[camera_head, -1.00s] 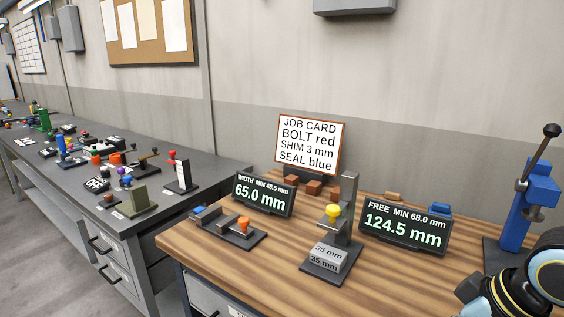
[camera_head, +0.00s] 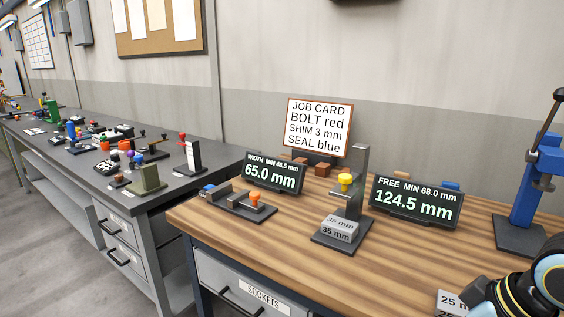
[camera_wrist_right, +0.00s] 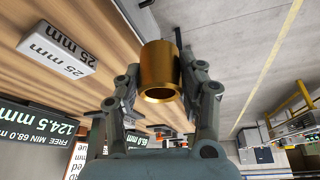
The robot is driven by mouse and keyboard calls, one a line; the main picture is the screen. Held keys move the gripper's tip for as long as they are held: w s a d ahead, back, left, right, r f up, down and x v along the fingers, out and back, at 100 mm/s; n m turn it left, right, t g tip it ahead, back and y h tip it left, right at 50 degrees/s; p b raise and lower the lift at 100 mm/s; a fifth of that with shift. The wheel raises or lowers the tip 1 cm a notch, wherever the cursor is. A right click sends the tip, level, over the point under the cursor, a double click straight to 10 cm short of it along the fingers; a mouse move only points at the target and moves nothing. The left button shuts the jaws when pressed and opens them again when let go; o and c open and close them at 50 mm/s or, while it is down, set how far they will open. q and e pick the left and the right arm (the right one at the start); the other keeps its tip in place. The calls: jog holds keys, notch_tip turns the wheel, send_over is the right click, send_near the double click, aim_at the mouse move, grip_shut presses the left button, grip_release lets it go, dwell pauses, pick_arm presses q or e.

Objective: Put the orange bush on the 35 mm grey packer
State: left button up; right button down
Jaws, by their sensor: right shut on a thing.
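In the right wrist view, my right gripper (camera_wrist_right: 161,80) is shut on a bronze-orange bush (camera_wrist_right: 158,62), a hollow ring held between its two fingers. In the head view, 35 mm grey packers (camera_head: 339,229) lie stacked on a dark stand with an upright post and a yellow knob (camera_head: 345,182) above them. Nothing orange lies on the packer's top. My right arm shows at the lower right of the head view, well to the right of the stand; its fingers and the bush are out of that picture. My left gripper is not in view.
A blue press (camera_head: 537,185) stands at the right. A fixture with an orange knob (camera_head: 255,198) is at left.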

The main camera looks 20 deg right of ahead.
notch_tip(320, 180, down, 15)
jog(key=b, duration=1.3)
